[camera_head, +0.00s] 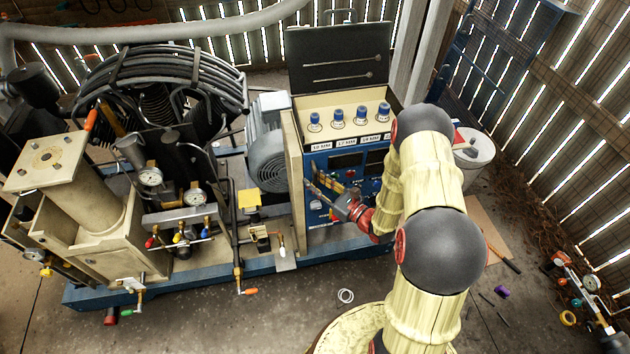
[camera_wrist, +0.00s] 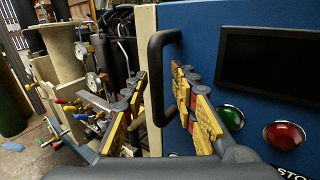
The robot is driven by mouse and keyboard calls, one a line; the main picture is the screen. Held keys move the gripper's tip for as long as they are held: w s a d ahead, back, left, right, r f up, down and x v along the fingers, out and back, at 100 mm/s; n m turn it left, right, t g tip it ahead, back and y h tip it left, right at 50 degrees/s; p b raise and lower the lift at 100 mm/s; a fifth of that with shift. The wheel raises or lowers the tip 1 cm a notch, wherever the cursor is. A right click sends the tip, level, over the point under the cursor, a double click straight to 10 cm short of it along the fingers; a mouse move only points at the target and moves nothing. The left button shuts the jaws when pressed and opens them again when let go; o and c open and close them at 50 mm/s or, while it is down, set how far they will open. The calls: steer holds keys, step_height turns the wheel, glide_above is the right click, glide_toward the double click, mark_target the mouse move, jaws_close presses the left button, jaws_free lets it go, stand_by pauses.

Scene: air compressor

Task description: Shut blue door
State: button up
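The blue door (camera_wrist: 210,45) fills the right of the wrist view, with a black screen, a green light and a red light. In the head view it is the blue front (camera_head: 371,186) of the cabinet, partly hidden by my arm. I cannot tell how far it stands open. A black bar handle (camera_wrist: 155,75) is fixed near its left edge. My gripper (camera_wrist: 160,108) is open, its yellow-padded fingers on either side of the handle; I see no clear contact. It also shows small in the head view (camera_head: 322,188), in front of the cabinet.
The cabinet's black lid (camera_head: 338,55) stands raised above a tray of several blue-capped bottles. The compressor's motor (camera_head: 267,155), gauges and pipes stand to the left. A white bucket (camera_head: 474,148) is at the right. The floor in front is mostly clear, with a white ring (camera_head: 345,296).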

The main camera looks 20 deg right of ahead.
steer(key=v, duration=1.2)
stand_by(0.5)
